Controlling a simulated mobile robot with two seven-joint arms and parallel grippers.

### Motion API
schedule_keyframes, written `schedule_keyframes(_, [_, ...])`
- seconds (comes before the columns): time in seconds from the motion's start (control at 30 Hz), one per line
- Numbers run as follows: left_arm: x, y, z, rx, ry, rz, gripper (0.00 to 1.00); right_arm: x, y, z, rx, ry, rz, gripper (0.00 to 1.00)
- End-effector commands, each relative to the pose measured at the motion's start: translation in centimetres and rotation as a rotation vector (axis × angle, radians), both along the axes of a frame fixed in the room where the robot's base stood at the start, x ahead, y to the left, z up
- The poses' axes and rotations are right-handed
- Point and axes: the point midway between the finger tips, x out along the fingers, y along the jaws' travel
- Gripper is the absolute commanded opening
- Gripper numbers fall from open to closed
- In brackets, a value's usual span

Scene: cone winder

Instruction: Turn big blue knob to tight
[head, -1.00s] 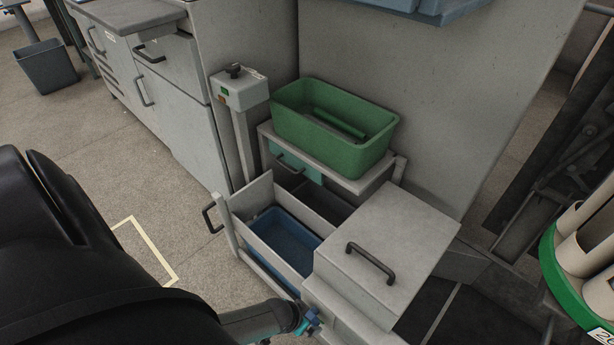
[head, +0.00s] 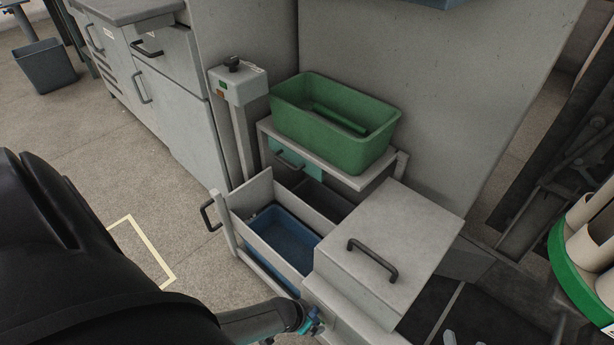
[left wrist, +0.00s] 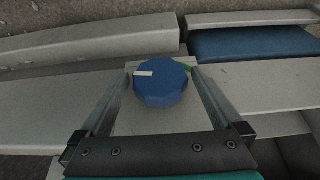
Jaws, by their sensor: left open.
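The big blue knob (left wrist: 162,85) shows in the left wrist view, on a pale grey panel. A white mark lies on its upper left, and a green mark on the panel shows just right of it. My left gripper (left wrist: 161,74) is open, with one finger on each side of the knob; I cannot tell whether either touches it. In the head view my left gripper (head: 312,322) is small at the bottom edge, mostly hidden by my arm, beside the grey box. My right gripper is not in view.
An open drawer with a blue bin (head: 285,243) is just behind the gripper. A grey lidded box (head: 400,235) with a black handle stands to the right. A green bin (head: 375,150) sits on a shelf behind.

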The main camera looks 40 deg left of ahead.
Motion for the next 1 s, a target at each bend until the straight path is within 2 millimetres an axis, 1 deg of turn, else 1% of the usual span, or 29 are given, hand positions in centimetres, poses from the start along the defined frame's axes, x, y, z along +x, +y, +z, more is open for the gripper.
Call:
schedule_keyframes(0.23, [0.01, -0.02, 0.00, 0.000, 0.000, 0.000, 1.00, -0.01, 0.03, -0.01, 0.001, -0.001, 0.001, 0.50])
schedule_keyframes(0.9, [-0.02, -0.02, -0.01, 0.000, 0.000, 0.000, 0.25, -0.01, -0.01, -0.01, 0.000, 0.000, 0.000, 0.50])
schedule_keyframes(1.0, [-0.02, -0.02, -0.01, 0.001, 0.000, 0.000, 0.23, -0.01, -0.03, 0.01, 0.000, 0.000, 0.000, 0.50])
